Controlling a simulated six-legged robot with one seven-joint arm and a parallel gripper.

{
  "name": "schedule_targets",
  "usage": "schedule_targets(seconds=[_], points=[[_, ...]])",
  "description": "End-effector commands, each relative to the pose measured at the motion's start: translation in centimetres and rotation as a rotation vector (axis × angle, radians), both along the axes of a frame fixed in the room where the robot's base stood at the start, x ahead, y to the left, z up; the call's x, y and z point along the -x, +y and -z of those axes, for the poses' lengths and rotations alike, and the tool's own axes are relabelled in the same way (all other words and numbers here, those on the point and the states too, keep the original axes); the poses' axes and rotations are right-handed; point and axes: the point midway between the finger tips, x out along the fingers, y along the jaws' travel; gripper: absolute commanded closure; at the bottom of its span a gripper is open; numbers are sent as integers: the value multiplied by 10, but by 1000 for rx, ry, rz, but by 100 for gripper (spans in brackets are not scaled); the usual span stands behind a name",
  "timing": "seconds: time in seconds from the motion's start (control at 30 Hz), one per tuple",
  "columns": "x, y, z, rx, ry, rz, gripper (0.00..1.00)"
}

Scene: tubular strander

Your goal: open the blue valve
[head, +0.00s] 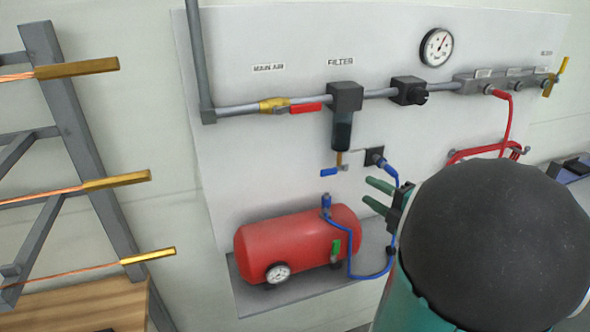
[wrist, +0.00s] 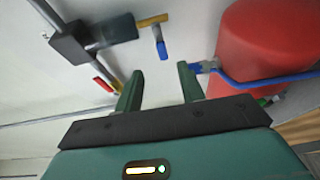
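The blue valve (head: 329,172) is a small blue lever at the brass drain under the dark filter bowl (head: 342,130). In the wrist view the blue lever (wrist: 161,49) hangs off a brass stem (wrist: 152,20), just beyond the gap between my fingertips. My gripper (head: 373,193) has two green fingers, spread apart with nothing between them; it also shows in the wrist view (wrist: 160,72). In the head view it is right of the lever and apart from it. My dark arm link hides part of the panel at the lower right.
A red tank (head: 300,240) with a blue hose (head: 352,250) sits on a grey shelf (head: 245,296) below the lever. A red-handled valve (head: 305,108) is on the pipe above. Metal framing (head: 80,140) stands at the left.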

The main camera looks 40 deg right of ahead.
Motion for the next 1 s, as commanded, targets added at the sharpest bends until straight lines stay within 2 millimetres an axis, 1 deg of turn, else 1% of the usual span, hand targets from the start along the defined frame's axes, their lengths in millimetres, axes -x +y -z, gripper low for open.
schedule_targets(seconds=[0.03, 0.1, 0.17, 0.27, 0.37, 0.8, 0.9, 1.0], points=[[6, -1, 3, 3, -6, -17, 61], [10, -1, 3, 9, -13, -32, 61], [9, -2, 3, 9, -15, -35, 61], [0, -3, 3, 9, -15, -33, 61], [-16, -2, 3, 8, -15, -32, 61], [-100, 11, 3, 8, -16, -32, 61], [-113, 12, 3, 8, -15, -32, 61], [-121, 14, 2, 9, -15, -31, 61]])
